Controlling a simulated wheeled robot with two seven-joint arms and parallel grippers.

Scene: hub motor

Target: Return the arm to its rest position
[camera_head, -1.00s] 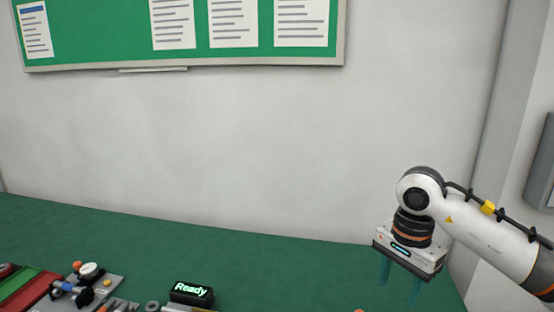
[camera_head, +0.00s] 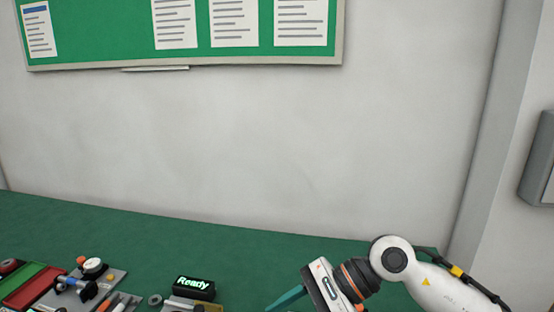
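My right arm comes in from the lower right, white with a dark wrist and an orange band. Its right gripper (camera_head: 283,300) is low in the view, tilted and pointing to the lower left over the front of the green table. One teal finger shows; the other is hidden or cut off by the bottom edge, so its opening cannot be told. I see nothing held in the visible part. My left arm and gripper are not in view.
The green table (camera_head: 150,225) is bare toward the wall. A black display reading "Ready" (camera_head: 194,288) stands left of the gripper. A grey fixture plate (camera_head: 112,278) and red and green trays (camera_head: 22,288) lie at lower left. A grey box (camera_head: 540,165) hangs at right.

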